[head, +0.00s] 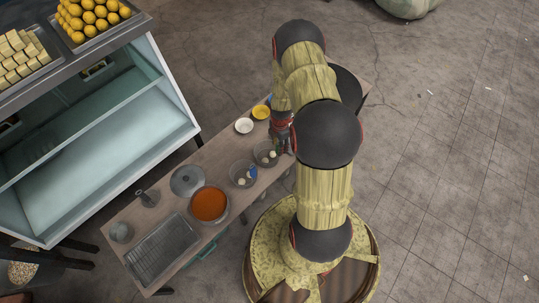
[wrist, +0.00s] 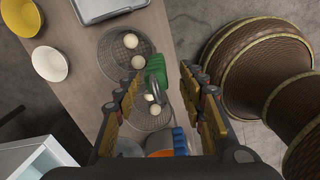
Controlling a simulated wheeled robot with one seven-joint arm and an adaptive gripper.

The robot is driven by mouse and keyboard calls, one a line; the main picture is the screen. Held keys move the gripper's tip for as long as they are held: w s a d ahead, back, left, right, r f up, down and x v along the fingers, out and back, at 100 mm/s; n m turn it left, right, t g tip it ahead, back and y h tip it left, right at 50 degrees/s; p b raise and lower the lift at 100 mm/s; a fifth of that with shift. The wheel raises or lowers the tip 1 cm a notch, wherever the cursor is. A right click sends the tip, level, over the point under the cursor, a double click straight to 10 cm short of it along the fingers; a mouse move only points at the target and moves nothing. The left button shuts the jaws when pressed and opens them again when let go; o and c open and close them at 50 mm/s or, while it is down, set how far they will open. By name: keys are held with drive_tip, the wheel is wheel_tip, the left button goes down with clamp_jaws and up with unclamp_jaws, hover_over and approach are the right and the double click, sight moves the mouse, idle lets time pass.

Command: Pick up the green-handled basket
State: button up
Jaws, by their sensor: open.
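The green-handled basket (wrist: 118,66) is a round mesh basket holding pale balls, on the wooden table in the wrist view. Its green handle (wrist: 155,68) points toward my gripper. My gripper (wrist: 162,76) is open, with one finger on each side of the green handle; I cannot tell whether either finger touches it. A second mesh basket (wrist: 146,122) with pale balls and a blue handle (wrist: 180,141) lies just below it in the picture. In the head view my gripper (head: 281,130) is above the table beside the upper basket (head: 265,153), whose handle is hidden.
A white bowl (head: 244,126) and a yellow bowl (head: 261,112) stand near the baskets. A pot of orange soup (head: 209,204), a lid (head: 187,181) and a wire rack (head: 162,251) fill the table's lower end.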

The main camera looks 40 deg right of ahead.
drive_tip(key=f, duration=0.1)
drive_tip(key=f+b, duration=0.1)
drive_tip(key=f, duration=0.1)
drive_tip(key=f+b, duration=0.1)
drive_tip(key=f, duration=0.1)
drive_tip(key=shift+w+d+f, duration=0.15)
drive_tip(key=shift+w+d, duration=0.05)
drive_tip(key=shift+w, duration=0.05)
drive_tip(key=c, duration=0.3)
clamp_jaws()
